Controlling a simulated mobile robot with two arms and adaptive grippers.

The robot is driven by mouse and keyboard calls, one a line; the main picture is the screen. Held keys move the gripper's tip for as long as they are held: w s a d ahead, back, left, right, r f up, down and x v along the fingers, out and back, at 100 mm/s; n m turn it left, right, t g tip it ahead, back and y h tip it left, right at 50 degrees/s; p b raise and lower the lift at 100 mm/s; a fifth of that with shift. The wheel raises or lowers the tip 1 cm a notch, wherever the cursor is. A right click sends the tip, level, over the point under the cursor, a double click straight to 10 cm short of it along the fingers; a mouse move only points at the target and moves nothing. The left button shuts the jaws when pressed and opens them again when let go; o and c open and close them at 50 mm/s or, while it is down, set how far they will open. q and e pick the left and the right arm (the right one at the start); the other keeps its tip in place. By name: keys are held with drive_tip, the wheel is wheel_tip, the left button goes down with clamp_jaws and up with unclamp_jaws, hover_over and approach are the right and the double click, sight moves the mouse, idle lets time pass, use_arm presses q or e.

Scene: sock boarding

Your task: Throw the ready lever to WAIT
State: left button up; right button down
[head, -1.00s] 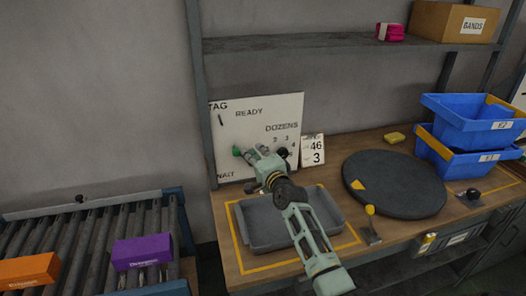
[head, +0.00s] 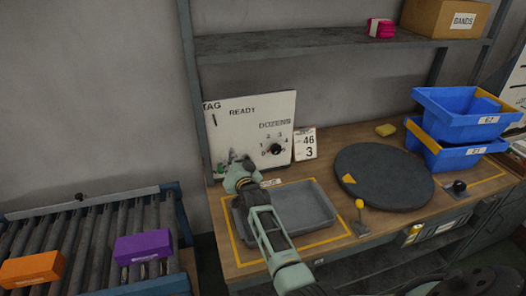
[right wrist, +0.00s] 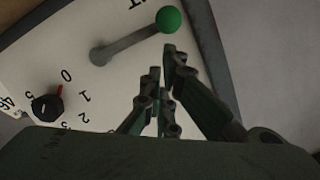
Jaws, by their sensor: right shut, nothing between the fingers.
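The white panel (head: 232,122) with the READY lever stands upright at the back left of the bench. In the right wrist view, the lever (right wrist: 125,45) is a grey arm with a green ball knob (right wrist: 168,19), upside down in that picture. The knob lies beside the partly cut-off letters of a label. My right gripper (head: 240,161) is in front of the panel's lower left and hides the lever in the head view. In the right wrist view its fingers (right wrist: 162,75) are shut and empty, close to the knob but apart from it. My left gripper is out of view.
A grey tray (head: 318,217) lies under my right arm. A dozens dial (head: 276,149) and a number card (head: 305,144) are to the right. A round dark turntable (head: 384,178) and blue bins (head: 460,115) stand further right. A roller conveyor (head: 92,240) with boxes is left.

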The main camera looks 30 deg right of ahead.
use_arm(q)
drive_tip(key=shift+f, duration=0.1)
use_arm(e)
drive_tip(key=shift+a+f, duration=0.2)
drive_tip(key=shift+f, duration=0.15)
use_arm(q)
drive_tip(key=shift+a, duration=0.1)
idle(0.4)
